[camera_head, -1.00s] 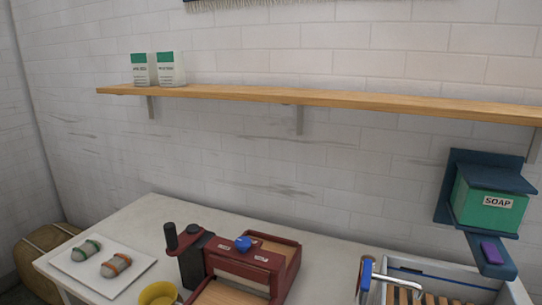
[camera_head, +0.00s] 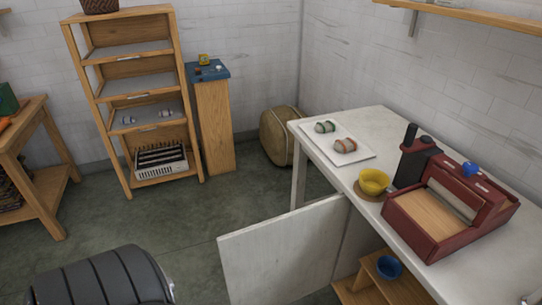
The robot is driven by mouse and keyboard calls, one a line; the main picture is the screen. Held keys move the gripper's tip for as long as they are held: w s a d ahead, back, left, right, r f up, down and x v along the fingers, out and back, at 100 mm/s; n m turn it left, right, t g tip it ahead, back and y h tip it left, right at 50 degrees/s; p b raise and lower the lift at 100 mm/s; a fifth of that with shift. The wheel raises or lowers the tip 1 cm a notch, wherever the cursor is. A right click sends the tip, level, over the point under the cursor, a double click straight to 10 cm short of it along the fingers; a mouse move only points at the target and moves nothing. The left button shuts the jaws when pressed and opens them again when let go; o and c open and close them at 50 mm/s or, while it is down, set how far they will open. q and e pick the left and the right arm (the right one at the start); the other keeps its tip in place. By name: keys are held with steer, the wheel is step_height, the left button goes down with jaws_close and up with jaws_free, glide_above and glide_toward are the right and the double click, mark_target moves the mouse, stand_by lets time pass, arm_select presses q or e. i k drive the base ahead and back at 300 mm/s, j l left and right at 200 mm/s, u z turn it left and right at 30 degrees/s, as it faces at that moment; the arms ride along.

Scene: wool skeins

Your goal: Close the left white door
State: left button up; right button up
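The left white door (camera_head: 283,252) hangs open at the left end of the white table (camera_head: 395,122). It swings out from under the tabletop, into the floor area in front. Beside it, a wooden shelf with a blue bowl (camera_head: 389,267) shows in the open space under the table. Neither of my grippers is in view.
A dark ribbed rounded object (camera_head: 100,280) stands in front at the lower left. A wooden shelf unit (camera_head: 130,95) and a narrow wooden stand (camera_head: 213,120) are against the back wall. Free floor lies between them and the door.

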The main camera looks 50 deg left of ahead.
mark_target(281, 260)
steer(key=k+z, duration=0.2)
steer(key=z, duration=0.15)
steer(key=k+z, duration=0.2)
steer(key=z, duration=0.2)
steer(key=k+l+z, duration=0.15)
steer(key=z, duration=0.2)
steer(key=k+j, duration=0.1)
steer(key=j, duration=0.45)
steer(key=k+j, duration=0.1)
steer(key=j, duration=0.95)
steer(key=k+j, duration=0.15)
steer(key=j, duration=0.4)
steer(key=k+j+z, duration=0.1)
steer(key=j, duration=0.45)
steer(key=k+j, duration=0.1)
steer(key=j, duration=0.45)
steer(key=k+j, duration=0.1)
steer(key=j, duration=0.45)
steer(key=k+j, duration=0.15)
steer(key=j, duration=0.35)
steer(key=k+j, duration=0.2)
steer(key=j, duration=0.15)
steer(key=k+j+u, duration=0.1)
steer(key=j, duration=0.3)
steer(key=k+j, duration=0.3)
steer(key=j+u, duration=0.05)
steer(key=j, duration=0.05)
